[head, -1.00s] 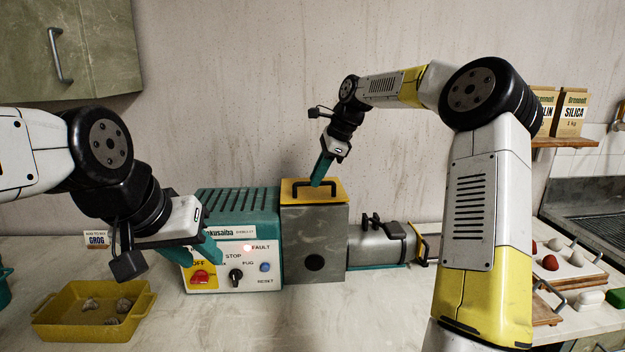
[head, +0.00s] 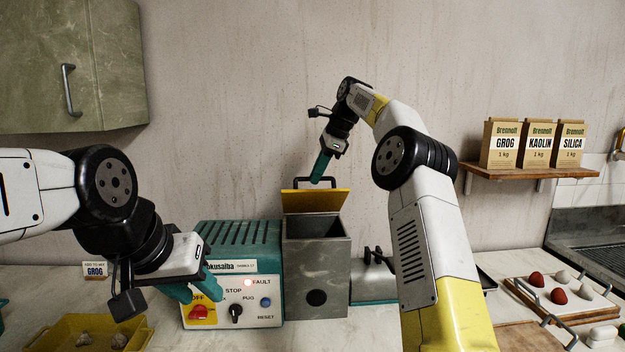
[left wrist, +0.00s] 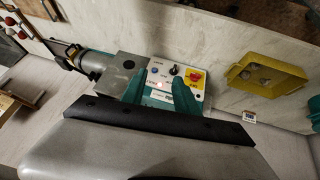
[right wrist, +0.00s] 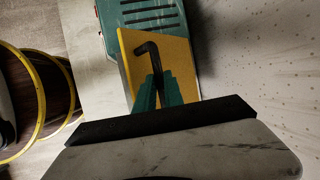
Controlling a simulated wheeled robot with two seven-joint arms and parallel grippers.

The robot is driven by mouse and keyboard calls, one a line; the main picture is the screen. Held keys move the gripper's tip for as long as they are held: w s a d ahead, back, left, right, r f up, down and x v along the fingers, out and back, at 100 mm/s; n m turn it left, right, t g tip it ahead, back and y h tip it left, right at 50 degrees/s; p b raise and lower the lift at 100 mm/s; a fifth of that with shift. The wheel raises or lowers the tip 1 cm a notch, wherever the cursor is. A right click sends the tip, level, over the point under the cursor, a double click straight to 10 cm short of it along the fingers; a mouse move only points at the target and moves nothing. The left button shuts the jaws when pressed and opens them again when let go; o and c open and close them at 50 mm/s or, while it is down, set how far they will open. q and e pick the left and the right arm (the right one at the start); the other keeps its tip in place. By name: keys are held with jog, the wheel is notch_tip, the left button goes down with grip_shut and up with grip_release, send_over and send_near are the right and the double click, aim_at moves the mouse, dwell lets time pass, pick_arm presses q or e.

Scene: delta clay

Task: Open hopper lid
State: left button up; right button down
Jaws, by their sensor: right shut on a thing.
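The grey hopper box (head: 330,265) stands right of the teal machine's control panel (head: 250,303). Its yellow lid (head: 316,200) is tilted up at the back, and the dark hopper opening shows below it. My right gripper (head: 320,172) is shut on the lid's black bar handle (head: 301,183). The right wrist view shows the fingers (right wrist: 158,92) at the handle (right wrist: 148,48) over the yellow lid (right wrist: 178,58). My left gripper (head: 195,285) is open and empty in front of the control panel. It also shows in the left wrist view (left wrist: 160,95).
A yellow tray (head: 60,335) with lumps lies at the front left. A board (head: 560,295) with red and white balls lies at the right. The wall is close behind the lid.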

dwell(0.7)
pick_arm(q)
jog(key=shift+w+r, duration=0.1)
jog(key=c, duration=0.5)
jog(key=w+r+m, duration=0.1)
jog(key=w+m, duration=0.2)
jog(key=w+r+m+y, duration=0.1)
jog(key=w+m, duration=0.2)
jog(key=w+r+m+y, duration=0.1)
jog(key=w+m, duration=0.2)
jog(key=m, duration=0.1)
jog(key=shift+a+r+t, duration=0.1)
jog(key=shift+r+t, duration=0.05)
jog(key=shift+t, duration=0.25)
grip_shut()
jog(key=m+t, duration=0.5)
jog(key=m, duration=2)
send_near(305, 190)
notch_tip(305, 190, up, 3)
jog(key=w, duration=0.1)
jog(key=x, duration=1)
jog(key=shift+w+r, duration=0.1)
